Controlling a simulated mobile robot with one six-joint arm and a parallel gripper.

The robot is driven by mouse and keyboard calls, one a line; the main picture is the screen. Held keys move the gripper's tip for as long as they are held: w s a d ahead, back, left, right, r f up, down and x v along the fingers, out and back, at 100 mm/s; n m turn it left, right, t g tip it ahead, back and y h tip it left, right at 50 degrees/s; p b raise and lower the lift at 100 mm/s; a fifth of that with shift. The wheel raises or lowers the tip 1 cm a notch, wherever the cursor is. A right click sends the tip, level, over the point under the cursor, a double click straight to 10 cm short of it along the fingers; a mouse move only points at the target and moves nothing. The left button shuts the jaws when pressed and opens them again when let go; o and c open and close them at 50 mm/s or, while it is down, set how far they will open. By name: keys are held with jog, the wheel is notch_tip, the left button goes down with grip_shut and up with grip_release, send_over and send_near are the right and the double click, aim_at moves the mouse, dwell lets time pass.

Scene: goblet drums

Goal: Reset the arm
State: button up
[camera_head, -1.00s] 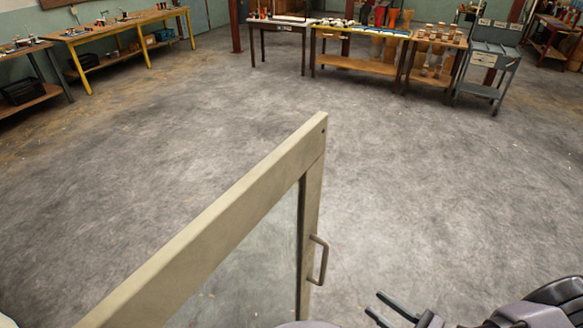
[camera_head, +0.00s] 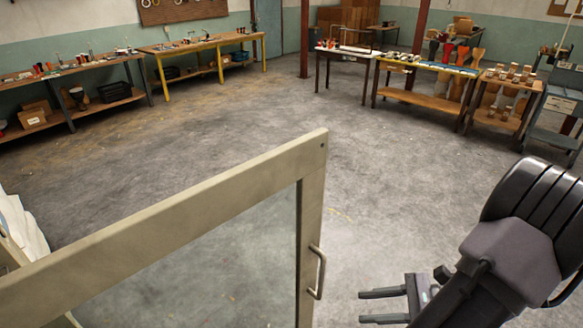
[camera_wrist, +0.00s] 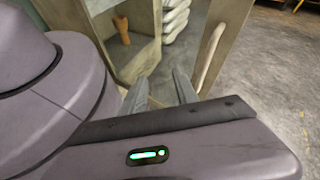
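My gripper (camera_head: 383,306) shows at the lower right of the head view, with its two fingers parallel, apart and pointing left. Nothing shows between them. My dark arm is folded up behind it at the right edge. In the wrist view the two grey fingers (camera_wrist: 160,88) also stand apart and empty, in front of an open cabinet. A glazed door (camera_head: 165,222) with a pale frame stands open in the foreground. Its metal handle (camera_head: 317,272) is a short way left of my fingertips and apart from them.
In the wrist view the cabinet holds a small orange-brown goblet shape (camera_wrist: 122,25) and stacked white things (camera_wrist: 174,18). A yellow-legged bench (camera_head: 205,45), a drum bench (camera_head: 425,68) and a grey cart (camera_head: 562,105) stand at the back. The middle floor is clear.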

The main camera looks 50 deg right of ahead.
jog(key=w+a+r+n+g, duration=0.5)
jog(key=w+a+n, duration=0.2)
jog(key=w, duration=0.2)
jog(key=w+a+r+n+g, duration=0.4)
jog(key=w+a+r+n, duration=0.1)
jog(key=w+a+n, duration=0.3)
jog(key=a+r+n+t+h, duration=0.1)
jog(key=a+r+n, duration=0.1)
jog(key=a, duration=0.3)
jog(key=a+r+n+t+h, duration=0.1)
jog(key=a+r+n, duration=0.2)
jog(key=a, duration=0.3)
jog(key=w+a+r+n+t+h, duration=0.1)
jog(key=a+r+n, duration=0.1)
jog(key=a+n, duration=0.2)
jog(key=shift+a+r, duration=0.25)
jog(key=shift+a, duration=0.8)
